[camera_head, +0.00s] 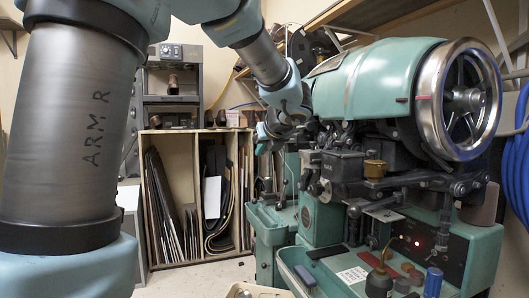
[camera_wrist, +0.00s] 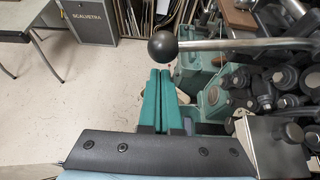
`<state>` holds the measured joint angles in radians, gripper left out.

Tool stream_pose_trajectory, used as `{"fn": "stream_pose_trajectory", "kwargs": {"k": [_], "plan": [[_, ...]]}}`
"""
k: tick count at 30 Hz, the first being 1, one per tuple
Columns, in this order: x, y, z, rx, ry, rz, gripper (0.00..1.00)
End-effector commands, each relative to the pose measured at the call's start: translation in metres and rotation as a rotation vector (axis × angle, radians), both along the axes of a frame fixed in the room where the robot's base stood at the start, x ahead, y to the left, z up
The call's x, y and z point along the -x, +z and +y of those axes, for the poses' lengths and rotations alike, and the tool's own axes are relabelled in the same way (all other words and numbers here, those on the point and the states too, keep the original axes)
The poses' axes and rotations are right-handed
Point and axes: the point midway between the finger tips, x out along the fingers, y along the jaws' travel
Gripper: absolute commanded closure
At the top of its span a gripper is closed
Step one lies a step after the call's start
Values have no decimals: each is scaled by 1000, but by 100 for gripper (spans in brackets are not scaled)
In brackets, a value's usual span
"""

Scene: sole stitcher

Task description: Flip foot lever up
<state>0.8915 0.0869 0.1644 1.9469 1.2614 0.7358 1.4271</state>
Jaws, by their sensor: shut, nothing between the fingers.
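A lever (camera_wrist: 235,44) with a bare metal rod and a black ball knob (camera_wrist: 163,46) crosses the upper part of the wrist view, running right to the machine. I take it for the foot lever; it lies about level in that picture. My gripper (camera_wrist: 160,72) is shut, its two green fingers side by side and empty. The fingertips are just below the knob in the picture; I cannot tell whether they touch it. In the head view, the green sole stitcher (camera_head: 375,85) stands at right, and my arm reaches to its left side, where the fingers are hard to make out.
A wooden rack (camera_head: 195,190) of sole sheets stands behind, left of the machine. A green tray (camera_head: 330,275) with bottles and small tools is at the machine's front. A grey cabinet (camera_wrist: 88,18) and a table (camera_wrist: 25,22) stand at the wrist view's upper left. Open floor lies left of my fingers.

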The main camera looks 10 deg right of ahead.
Motion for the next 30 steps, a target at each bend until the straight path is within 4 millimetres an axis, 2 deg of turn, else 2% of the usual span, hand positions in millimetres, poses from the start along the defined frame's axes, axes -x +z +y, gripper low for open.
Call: {"fn": "stream_pose_trajectory", "kwargs": {"k": [3,15,30], "plan": [[-1,7,0,0,1,1,100],[-1,8,0,-2,0,1,100],[-1,23,4,-76,0,10,100]]}}
